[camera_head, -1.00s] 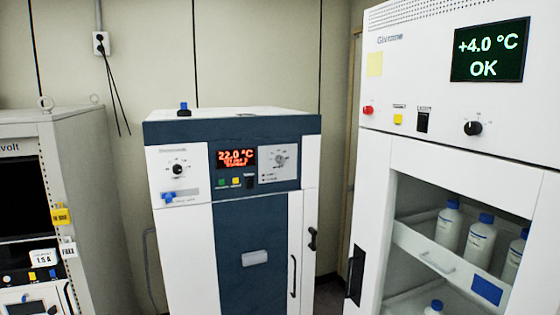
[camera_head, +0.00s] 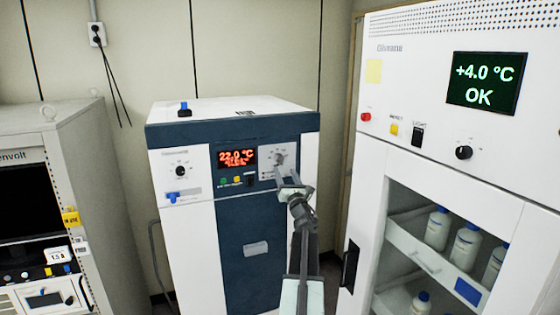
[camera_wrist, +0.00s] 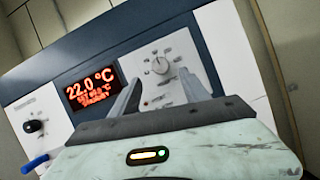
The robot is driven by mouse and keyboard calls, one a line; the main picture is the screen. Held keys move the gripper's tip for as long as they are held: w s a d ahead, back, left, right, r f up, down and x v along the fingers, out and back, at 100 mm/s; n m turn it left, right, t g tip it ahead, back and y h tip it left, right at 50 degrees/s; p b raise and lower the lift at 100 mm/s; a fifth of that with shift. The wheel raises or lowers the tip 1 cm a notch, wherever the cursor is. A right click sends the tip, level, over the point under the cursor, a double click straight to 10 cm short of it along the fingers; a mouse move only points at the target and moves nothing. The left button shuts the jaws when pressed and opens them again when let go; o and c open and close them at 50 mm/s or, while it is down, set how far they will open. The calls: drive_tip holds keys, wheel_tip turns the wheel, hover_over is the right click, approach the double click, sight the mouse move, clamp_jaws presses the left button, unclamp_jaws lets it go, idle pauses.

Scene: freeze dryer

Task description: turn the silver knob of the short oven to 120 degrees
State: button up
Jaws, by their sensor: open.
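The short oven (camera_head: 232,129) is a white and dark blue cabinet in the middle of the head view. Its silver knob (camera_head: 280,159) sits on a pale plate right of the red display (camera_head: 237,158), which reads 22.0 °C. In the wrist view the silver knob (camera_wrist: 160,66) is on its dial plate, above and between my finger tips. My gripper (camera_head: 291,173) is in front of the oven panel, just below and near the knob; I cannot tell whether it touches. In the wrist view my gripper (camera_wrist: 158,82) has its two fingers spread apart with nothing between them.
A black knob (camera_head: 180,170) and a blue valve (camera_head: 172,197) are on the oven's left panel. A tall white fridge (camera_head: 345,215) with bottles stands close on the right. A grey instrument rack (camera_head: 85,140) stands on the left.

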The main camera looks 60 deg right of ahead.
sight(280, 160)
drive_tip(key=p+x, duration=0.2)
drive_tip(key=x, duration=0.5)
drive_tip(key=shift+w+d+r+p, duration=0.15)
drive_tip(key=shift+w+d+p, duration=0.1)
drive_tip(key=shift+p, duration=0.15)
drive_tip(key=c, duration=1.2)
drive_tip(key=shift+a, duration=0.4)
clamp_jaws()
drive_tip(key=shift+d, duration=0.3)
drive_tip(key=shift+m, duration=0.4)
